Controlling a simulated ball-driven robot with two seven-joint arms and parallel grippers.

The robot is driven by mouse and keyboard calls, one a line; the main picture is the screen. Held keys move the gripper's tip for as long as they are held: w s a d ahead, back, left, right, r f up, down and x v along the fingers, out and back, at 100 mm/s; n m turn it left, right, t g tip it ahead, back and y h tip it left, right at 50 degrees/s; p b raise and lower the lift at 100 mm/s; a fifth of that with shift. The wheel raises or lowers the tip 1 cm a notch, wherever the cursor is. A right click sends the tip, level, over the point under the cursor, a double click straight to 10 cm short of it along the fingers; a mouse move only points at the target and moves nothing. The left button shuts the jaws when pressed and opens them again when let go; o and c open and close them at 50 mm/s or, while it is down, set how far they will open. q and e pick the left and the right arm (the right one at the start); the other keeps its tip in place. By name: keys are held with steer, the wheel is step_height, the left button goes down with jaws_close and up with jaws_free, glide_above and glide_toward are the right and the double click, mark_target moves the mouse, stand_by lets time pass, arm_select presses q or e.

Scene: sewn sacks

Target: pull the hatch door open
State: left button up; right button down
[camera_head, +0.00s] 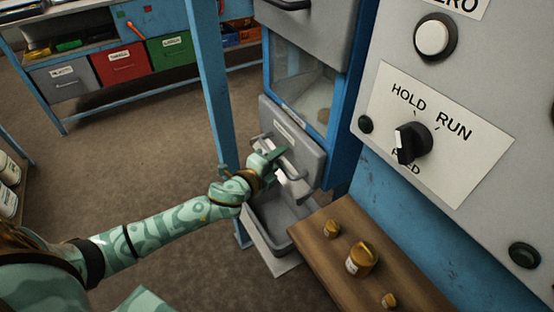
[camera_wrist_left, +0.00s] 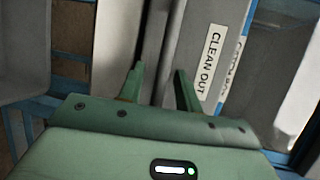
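The grey hatch door (camera_head: 306,150) is on the front of the blue-framed cabinet and looks closed. It has a bar handle (camera_head: 296,166). In the left wrist view, its "CLEAN OUT" label (camera_wrist_left: 209,62) shows just right of the fingers. My left gripper (camera_head: 277,164) is at the handle, its fingers pointing to the door. In the left wrist view the two fingers (camera_wrist_left: 160,75) stand apart with a visible gap; grey surfaces show behind and between them. Whether either finger touches the handle is hard to tell. My right gripper is not in view.
A grey bin (camera_head: 262,226) stands below the hatch. A wooden bench (camera_head: 330,262) with several brass-coloured pieces is close on the right, below the control panel (camera_head: 462,110) with its dial. A blue post (camera_head: 211,80) rises left of the cabinet.

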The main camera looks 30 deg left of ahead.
arm_select(q)
jaws_close()
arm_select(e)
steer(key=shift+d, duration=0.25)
